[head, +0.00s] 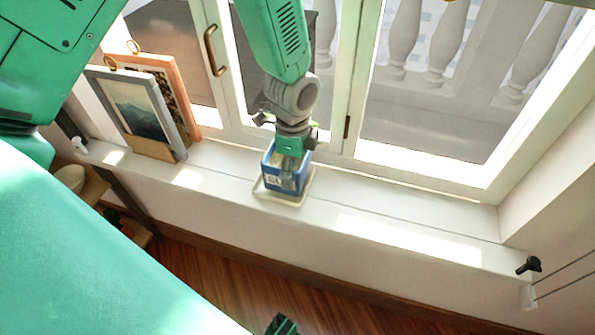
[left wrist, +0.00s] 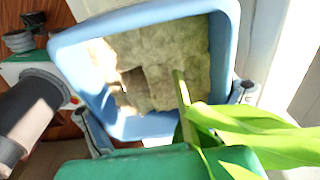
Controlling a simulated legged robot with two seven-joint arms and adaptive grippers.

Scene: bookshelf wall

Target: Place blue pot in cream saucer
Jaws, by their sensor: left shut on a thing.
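The blue pot (head: 287,182) is at the windowsill in the middle of the head view, inside the outline of the cream saucer (head: 311,185). Whether it touches the saucer's bottom cannot be told. My left gripper (head: 289,160) comes down from above and is shut on the pot. In the left wrist view the blue pot (left wrist: 228,50) shows its square rim, a pale, blocky fill and green leaves, with a finger of my left gripper (left wrist: 168,112) on either side. The saucer cannot be made out there.
Framed pictures (head: 140,108) lean on the sill at the left. The window frame (head: 345,110) stands close behind the pot. The white sill (head: 400,222) is clear to the right, up to a black handle (head: 529,265). The wooden floor (head: 215,270) lies below.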

